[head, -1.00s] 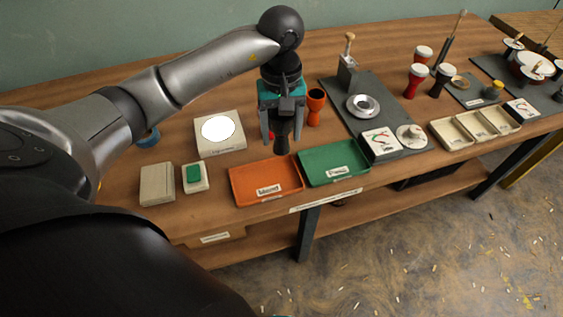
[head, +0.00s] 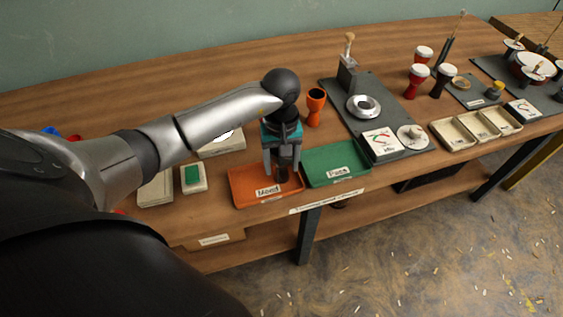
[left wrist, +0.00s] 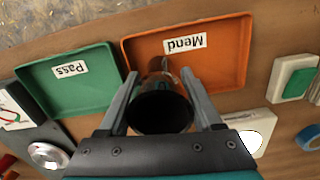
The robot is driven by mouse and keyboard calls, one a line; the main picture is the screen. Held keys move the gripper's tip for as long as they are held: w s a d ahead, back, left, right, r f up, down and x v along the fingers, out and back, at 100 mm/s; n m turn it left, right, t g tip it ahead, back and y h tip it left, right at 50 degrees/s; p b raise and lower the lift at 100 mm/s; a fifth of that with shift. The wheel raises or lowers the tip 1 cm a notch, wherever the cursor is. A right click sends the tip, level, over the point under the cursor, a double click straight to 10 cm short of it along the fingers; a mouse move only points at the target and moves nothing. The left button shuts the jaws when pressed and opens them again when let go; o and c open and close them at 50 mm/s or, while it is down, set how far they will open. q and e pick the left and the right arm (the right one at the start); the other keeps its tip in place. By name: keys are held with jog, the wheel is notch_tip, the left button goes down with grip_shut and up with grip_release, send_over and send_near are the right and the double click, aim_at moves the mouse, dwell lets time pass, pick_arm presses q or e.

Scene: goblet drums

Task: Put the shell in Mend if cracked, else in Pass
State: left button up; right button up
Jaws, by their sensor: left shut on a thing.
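My left gripper (head: 282,168) is shut on a dark goblet-shaped shell (left wrist: 160,108), which also shows in the head view (head: 282,174). The shell is between the fingers, above the orange Mend tray (head: 243,183). In the left wrist view its dark open mouth faces the camera, and the Mend tray (left wrist: 228,50) lies beyond it. I cannot tell from this side whether the shell is cracked. The green Pass tray (head: 322,160) is just right of the Mend tray and looks empty. My right gripper is not in view.
A pale light box (head: 225,146) is partly behind my left arm. A green button on a pale block (head: 193,178) stands left of the Mend tray. An orange goblet (head: 315,106) stands behind the trays. A dark mat with tools (head: 380,105) is to the right.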

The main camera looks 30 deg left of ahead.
pick_arm(q)
jog(key=shift+f, duration=0.1)
jog(key=o, duration=1.5)
jog(key=r, duration=0.6)
jog(key=r+p, duration=0.1)
jog(key=r, duration=0.5)
jog(key=shift+w+a+r, duration=0.15)
jog(key=shift+w, duration=0.05)
